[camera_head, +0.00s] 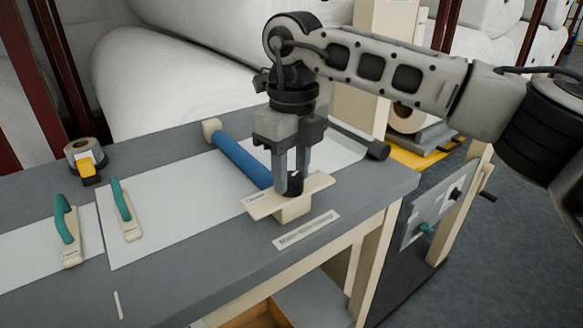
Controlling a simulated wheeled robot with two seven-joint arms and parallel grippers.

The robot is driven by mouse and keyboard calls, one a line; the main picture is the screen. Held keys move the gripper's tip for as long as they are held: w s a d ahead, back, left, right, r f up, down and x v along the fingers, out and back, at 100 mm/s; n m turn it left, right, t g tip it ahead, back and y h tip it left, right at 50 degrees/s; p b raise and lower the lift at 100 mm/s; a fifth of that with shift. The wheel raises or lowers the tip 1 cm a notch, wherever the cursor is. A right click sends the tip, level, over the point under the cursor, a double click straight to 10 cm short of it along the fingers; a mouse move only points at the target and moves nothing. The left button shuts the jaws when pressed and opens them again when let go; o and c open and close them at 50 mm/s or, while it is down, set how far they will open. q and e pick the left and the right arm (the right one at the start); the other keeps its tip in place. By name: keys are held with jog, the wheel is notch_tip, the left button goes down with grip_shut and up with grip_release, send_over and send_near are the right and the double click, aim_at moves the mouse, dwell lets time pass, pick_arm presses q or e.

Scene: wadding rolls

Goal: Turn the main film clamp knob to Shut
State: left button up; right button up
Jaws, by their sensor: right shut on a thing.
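The main film clamp knob (295,183) is a small black knob on a cream plate (262,206) near the right end of the grey table. A label strip (306,230) lies in front of the plate, its text too small to read. My right gripper (291,186) points straight down with its two fingers shut on the knob. The fingers hide part of the knob, so I cannot tell which way it is turned. My left gripper is not in view.
A blue roller (240,158) runs back from the plate across white film (165,205). Two teal-handled tools (125,210) and a tape dispenser (86,160) sit at the left. A control panel (430,215) stands right of the table. Large white rolls (170,85) are behind.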

aim_at(293, 176)
jog(key=o, duration=1)
jog(key=shift+r, duration=0.1)
notch_tip(293, 176, up, 16)
jog(key=shift+w+d+p, duration=0.15)
jog(key=shift+p, duration=0.7)
